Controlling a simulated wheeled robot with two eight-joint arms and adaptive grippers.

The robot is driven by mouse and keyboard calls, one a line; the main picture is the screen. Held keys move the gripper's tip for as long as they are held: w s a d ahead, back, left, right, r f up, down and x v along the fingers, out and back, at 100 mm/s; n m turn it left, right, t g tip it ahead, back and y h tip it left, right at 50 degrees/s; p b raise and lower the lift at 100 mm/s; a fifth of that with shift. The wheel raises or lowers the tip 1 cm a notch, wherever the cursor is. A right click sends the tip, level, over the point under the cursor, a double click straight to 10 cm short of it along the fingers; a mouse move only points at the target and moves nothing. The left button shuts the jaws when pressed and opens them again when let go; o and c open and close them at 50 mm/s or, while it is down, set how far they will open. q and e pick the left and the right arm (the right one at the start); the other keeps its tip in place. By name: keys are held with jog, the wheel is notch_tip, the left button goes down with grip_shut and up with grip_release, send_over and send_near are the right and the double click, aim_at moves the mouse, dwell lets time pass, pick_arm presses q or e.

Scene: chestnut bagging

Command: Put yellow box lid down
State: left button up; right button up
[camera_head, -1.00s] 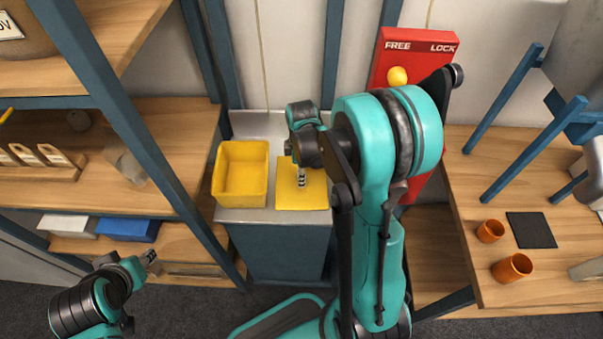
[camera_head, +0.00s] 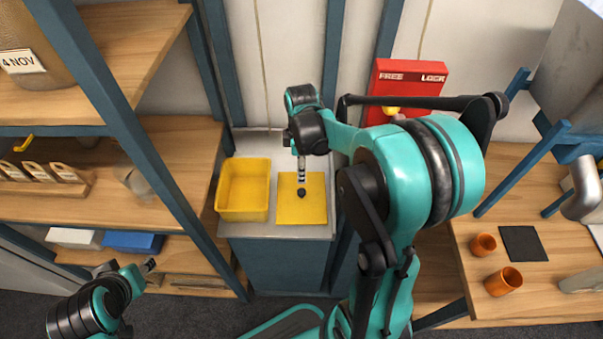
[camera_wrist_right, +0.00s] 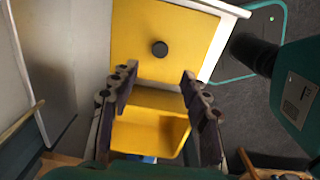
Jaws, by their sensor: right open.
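The yellow lid (camera_head: 314,208) lies flat on the grey cabinet top, with a dark round knob (camera_head: 301,193) on it. It also shows in the right wrist view (camera_wrist_right: 190,42), flat and apart from the fingers. The open yellow box (camera_head: 243,190) stands just left of the lid; part of it shows in the right wrist view (camera_wrist_right: 150,138). My right gripper (camera_head: 301,176) is above the lid. In the right wrist view its fingers (camera_wrist_right: 155,83) are spread wide with nothing between them. My left gripper (camera_head: 150,266) is at lower left, away from the box; its jaw state is too small to tell.
The cabinet top (camera_head: 270,229) has little bare room around the box and lid. Wooden shelves (camera_head: 170,160) with a blue post stand at left. A red FREE/LOCK panel (camera_head: 408,78) is behind my right arm. A wooden table (camera_head: 540,288) with orange cups (camera_head: 503,281) is at right.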

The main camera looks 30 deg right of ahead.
jog(key=s+a+r+m+t, duration=0.7)
jog(key=s+a+r+m, duration=0.1)
jog(key=s+a+m, duration=0.2)
jog(key=shift+s+a+m, duration=0.3)
jog(key=shift+s+m, duration=0.2)
jog(key=shift+m, duration=0.6)
jog(key=shift+r, duration=0.1)
